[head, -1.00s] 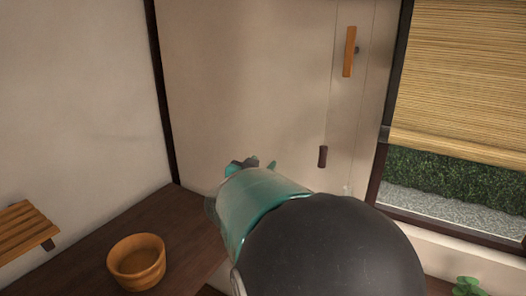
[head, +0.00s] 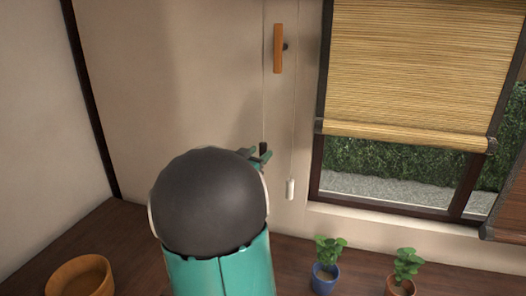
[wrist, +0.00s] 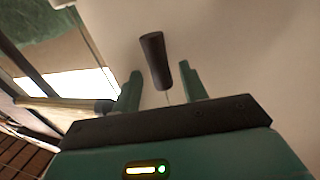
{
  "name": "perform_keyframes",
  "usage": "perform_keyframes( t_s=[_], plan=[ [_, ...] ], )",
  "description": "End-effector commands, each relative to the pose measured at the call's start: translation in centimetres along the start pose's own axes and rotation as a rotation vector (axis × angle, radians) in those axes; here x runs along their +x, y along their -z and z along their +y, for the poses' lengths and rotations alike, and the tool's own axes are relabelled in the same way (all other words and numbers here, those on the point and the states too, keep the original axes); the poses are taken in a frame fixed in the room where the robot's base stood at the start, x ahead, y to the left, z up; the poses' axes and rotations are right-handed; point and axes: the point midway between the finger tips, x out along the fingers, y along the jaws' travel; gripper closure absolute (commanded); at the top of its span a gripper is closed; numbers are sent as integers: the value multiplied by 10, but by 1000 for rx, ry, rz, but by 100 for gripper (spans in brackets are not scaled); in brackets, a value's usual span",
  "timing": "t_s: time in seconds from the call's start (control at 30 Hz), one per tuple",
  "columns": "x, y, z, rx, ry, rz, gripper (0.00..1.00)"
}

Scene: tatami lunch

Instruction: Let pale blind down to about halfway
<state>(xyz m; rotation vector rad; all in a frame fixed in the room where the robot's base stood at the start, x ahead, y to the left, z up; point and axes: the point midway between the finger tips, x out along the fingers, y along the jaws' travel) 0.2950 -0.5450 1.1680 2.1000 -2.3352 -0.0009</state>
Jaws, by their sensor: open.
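The pale straw-coloured blind (head: 415,75) hangs in the window, with its bottom bar above a strip of hedge and gravel; its top is out of view. Two thin cords hang on the wall left of the window. One ends in a dark pull (head: 263,148), the other in a white pull (head: 290,189). My gripper (head: 260,158) is open at the dark pull. In the wrist view the dark pull (wrist: 155,60) appears between the spread fingers of my gripper (wrist: 160,85), with a gap on each side. Which cord works the pale blind cannot be told.
A wooden cleat (head: 278,48) sits on the wall between the cords. Below are a blue plant pot (head: 324,280), a terracotta pot (head: 400,288) and a wooden bowl (head: 80,278). A dark slatted piece (head: 505,218) shows at the right edge.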

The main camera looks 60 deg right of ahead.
Motion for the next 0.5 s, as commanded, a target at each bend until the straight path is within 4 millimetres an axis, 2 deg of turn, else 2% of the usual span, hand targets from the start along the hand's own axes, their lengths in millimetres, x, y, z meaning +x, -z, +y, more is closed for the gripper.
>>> perform_keyframes(
  t_s=[0.1, 0.2, 0.5],
  plan=[
    [18, 0, 0, 0, -2, 0, 57],
    [26, 0, 0, 1, 0, 0, 57],
    [30, 0, 0, 1, 1, 0, 57]
  ],
)
